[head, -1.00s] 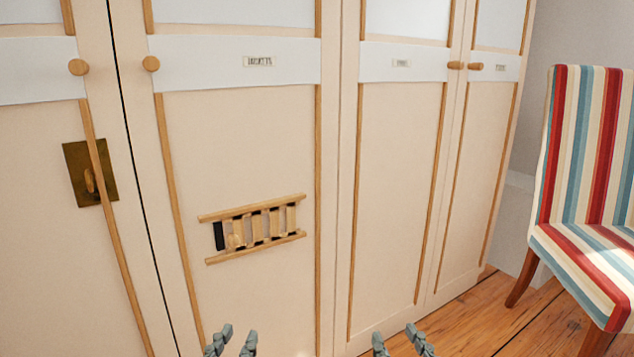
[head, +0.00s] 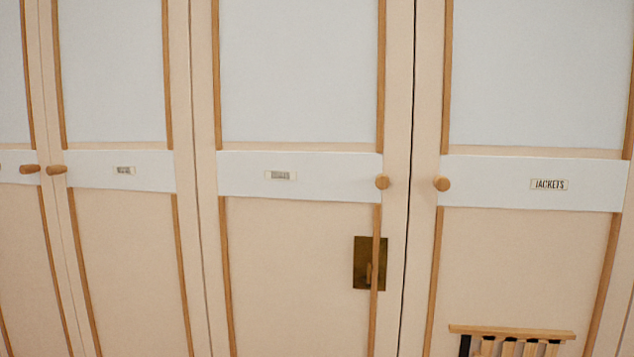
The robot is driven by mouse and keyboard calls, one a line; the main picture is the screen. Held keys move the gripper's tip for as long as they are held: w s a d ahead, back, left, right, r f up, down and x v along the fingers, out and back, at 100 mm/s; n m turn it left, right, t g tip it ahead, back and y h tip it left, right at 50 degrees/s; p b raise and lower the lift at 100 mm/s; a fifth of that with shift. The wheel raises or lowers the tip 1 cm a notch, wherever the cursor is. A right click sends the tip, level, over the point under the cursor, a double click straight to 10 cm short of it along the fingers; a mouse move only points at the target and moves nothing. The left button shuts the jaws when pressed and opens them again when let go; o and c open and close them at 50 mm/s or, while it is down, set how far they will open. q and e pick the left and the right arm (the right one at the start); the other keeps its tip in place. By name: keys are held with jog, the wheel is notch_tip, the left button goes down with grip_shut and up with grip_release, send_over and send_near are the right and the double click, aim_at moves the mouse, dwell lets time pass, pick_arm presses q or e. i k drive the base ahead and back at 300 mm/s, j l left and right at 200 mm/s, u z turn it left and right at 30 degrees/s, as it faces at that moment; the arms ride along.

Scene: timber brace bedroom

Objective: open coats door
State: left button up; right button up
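A row of cream wardrobe doors with wooden trim fills the head view, all shut. The right door (head: 520,250) has a label (head: 549,184) reading JACKETS and a round wooden knob (head: 441,183) at its left edge. The middle door (head: 290,270) has a label (head: 280,176) too small to read and a knob (head: 382,182) at its right edge. A left door (head: 125,265) has another unreadable label (head: 124,170) and a knob (head: 57,169) at its left edge. I cannot tell which is the coats door. Neither gripper is in view.
A brass plate (head: 361,262) sits low on the middle door, partly behind a vertical wooden strip. A slatted wooden piece (head: 511,332) is on the lower jackets door, cut off by the bottom edge. Another knob (head: 29,169) is at the far left. No floor shows.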

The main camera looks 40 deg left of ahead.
aim_at(303, 110)
jog(key=u, duration=1.25)
